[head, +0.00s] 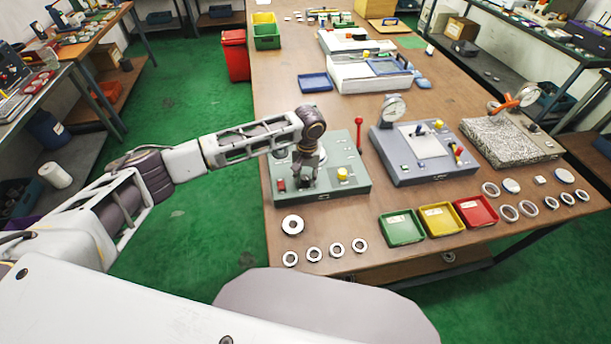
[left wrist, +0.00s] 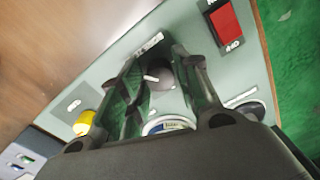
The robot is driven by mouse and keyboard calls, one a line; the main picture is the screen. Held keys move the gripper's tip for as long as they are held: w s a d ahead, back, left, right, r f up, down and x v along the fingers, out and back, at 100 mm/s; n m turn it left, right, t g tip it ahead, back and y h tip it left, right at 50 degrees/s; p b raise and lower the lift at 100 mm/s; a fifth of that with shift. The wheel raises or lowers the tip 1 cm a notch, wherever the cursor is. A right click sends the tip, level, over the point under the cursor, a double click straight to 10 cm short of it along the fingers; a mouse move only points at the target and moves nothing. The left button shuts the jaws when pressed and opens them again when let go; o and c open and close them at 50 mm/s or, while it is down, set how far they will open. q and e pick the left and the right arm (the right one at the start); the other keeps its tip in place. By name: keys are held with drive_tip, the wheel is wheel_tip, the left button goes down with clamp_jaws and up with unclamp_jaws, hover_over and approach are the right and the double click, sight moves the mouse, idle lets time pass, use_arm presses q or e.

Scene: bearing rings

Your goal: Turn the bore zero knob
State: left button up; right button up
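The bore zero knob (left wrist: 160,76) is a round black knob with a white mark, on the green bore station (head: 350,182). A small white label (left wrist: 148,42) is beside it. My left gripper (head: 305,178) points down over the front of this station. In the left wrist view my left gripper (left wrist: 158,70) has its fingers apart, one on each side of the knob. I cannot tell whether they touch it. In the head view the fingers mostly hide the knob. My right gripper is not in view.
The station also bears a red switch (left wrist: 226,24), a yellow knob (head: 342,174) and a red-topped lever (head: 358,135). A grey gauge station (head: 410,170) stands to its right. Metal rings (head: 314,254) and green, yellow and red trays (head: 400,228) lie in front.

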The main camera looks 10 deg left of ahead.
use_arm(q)
drive_tip(key=c, duration=0.5)
drive_tip(key=shift+c, duration=0.2)
drive_tip(key=shift+r+m+p, duration=0.1)
drive_tip(key=shift+m+p, duration=0.8)
drive_tip(key=shift+p, duration=0.25)
drive_tip(key=shift+m+p, duration=1)
drive_tip(key=shift+p, duration=0.2)
drive_tip(key=shift+s+m+p, duration=0.1)
drive_tip(key=shift+m+p, duration=0.9)
drive_tip(key=shift+m, duration=0.2)
drive_tip(key=shift+m+p, duration=0.5)
drive_tip(key=shift+m, duration=0.3)
